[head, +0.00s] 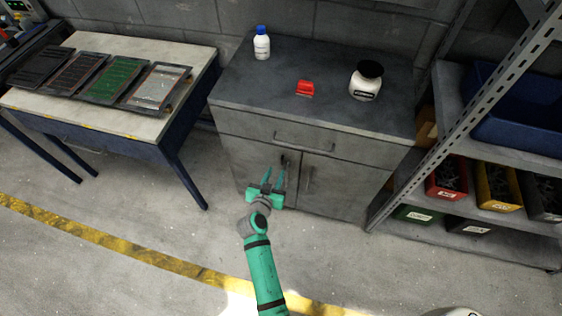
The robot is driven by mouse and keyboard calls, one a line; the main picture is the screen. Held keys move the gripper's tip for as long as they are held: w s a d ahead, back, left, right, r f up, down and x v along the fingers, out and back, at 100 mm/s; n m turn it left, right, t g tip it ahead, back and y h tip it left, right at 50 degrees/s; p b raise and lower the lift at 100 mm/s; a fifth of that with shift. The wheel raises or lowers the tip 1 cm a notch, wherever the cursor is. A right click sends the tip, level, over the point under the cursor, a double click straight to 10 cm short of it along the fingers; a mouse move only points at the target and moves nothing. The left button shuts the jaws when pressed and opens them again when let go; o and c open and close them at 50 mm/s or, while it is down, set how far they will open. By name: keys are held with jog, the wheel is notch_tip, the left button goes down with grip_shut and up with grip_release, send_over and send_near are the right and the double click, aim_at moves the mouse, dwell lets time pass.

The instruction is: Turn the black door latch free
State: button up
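The grey cabinet (238,123) stands against the wall, with a drawer above two doors. The small black door latch (288,160) sits near the top of the left door, close to the seam between the doors. The fingertips appear close to the latch, the right one nearest. I cannot tell whether they touch it. Nothing shows between the fingers lower down. The latch is small, so its exact angle is unclear.
A table (130,118) with panels stands left, a metal shelf (467,128) with bins right. The floor in front is open.

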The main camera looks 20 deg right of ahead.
aim_at(282, 160)
jog(key=x, duration=0.9)
grip_shut()
